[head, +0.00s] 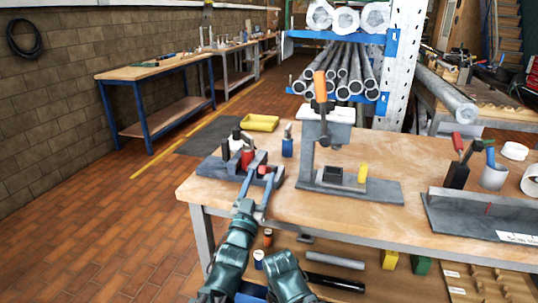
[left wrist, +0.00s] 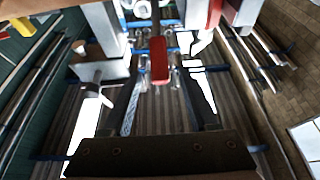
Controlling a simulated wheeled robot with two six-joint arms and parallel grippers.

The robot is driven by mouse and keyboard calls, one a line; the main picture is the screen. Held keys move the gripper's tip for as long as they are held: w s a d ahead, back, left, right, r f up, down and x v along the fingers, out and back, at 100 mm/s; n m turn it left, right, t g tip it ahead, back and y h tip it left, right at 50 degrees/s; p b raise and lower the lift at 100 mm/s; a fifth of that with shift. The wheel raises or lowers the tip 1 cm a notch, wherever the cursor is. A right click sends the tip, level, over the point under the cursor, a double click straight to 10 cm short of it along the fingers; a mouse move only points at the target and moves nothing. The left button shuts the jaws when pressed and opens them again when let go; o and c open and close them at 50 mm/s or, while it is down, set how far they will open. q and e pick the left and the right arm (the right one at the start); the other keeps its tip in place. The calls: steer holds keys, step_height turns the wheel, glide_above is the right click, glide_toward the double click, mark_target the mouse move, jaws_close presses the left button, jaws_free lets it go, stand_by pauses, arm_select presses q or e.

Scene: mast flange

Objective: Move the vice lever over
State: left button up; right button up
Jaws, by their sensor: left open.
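The vice (head: 212,168) is a dark grey block-like fixture at the left end of the workbench. Its lever has a red grip (head: 265,170), which also shows in the left wrist view as a red-ended lever (left wrist: 158,62). My left gripper (head: 266,164) is open, with its two grey fingers reaching over the vice. In the left wrist view the red grip lies between the fingers, towards their tips. I cannot tell whether either finger touches it. The fingers and arm hide part of the vice. My right gripper is not in view.
A press with an orange-handled lever (head: 320,88) stands to the right of the vice. A small blue bottle (head: 287,142) stands between them. The wooden workbench (head: 310,212) has clear room along its front. A grey angled fixture (head: 480,214) is at the right.

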mark_target(268, 169)
arm_select(q)
steer(key=p+x, duration=0.1)
steer(key=x, duration=0.4)
jaws_close()
stand_by(1.4)
